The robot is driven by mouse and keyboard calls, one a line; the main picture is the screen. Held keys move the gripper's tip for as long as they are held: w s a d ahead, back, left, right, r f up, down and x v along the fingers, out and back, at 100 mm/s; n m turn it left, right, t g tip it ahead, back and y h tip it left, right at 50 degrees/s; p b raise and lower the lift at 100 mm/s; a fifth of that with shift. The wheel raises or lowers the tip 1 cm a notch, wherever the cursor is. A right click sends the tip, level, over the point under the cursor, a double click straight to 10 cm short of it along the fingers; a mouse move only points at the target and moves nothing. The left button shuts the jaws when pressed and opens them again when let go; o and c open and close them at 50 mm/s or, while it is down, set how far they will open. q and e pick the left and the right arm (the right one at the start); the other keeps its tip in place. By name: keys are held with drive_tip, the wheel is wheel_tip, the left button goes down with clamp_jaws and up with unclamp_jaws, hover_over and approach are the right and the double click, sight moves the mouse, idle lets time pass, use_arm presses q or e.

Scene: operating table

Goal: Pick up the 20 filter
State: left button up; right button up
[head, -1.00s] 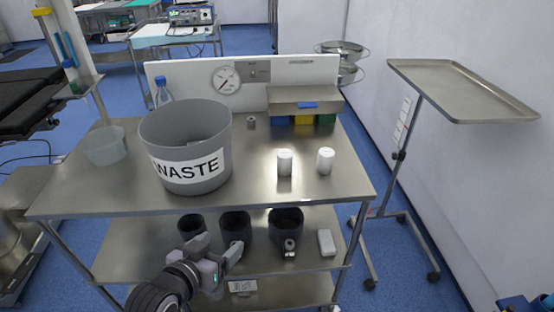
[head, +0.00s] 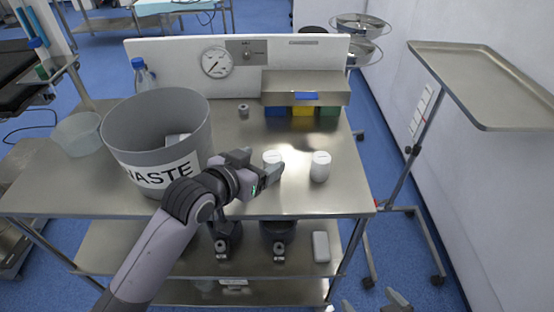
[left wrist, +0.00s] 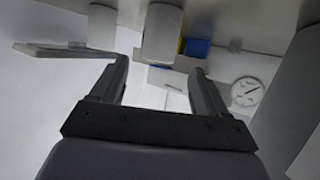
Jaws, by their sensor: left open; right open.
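Two white cylindrical filters stand upright on the steel table: the left filter (head: 272,157) and the right filter (head: 320,167). Any number on them is too small to read, so I cannot tell which is the 20. My left gripper (head: 262,171) is open at the near side of the left filter, partly covering its lower part. In the left wrist view, the left filter (left wrist: 162,33) appears beyond the open fingers (left wrist: 160,70), between them and apart from them. The right filter (left wrist: 101,26) is further left there. My right gripper (head: 374,302) is open and empty at the bottom edge.
A grey WASTE bin (head: 135,140) stands left of my left gripper, close to my arm. A small grey cylinder (head: 243,111) and a steel box with coloured bins (head: 303,111) are behind. An empty steel tray stand (head: 482,82) is at right.

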sight(270, 158)
use_arm(q)
drive_tip(key=shift+x, duration=3.25)
drive_tip(key=shift+s+d, duration=0.1)
drive_tip(key=shift+d, duration=0.05)
drive_tip(key=c, duration=1)
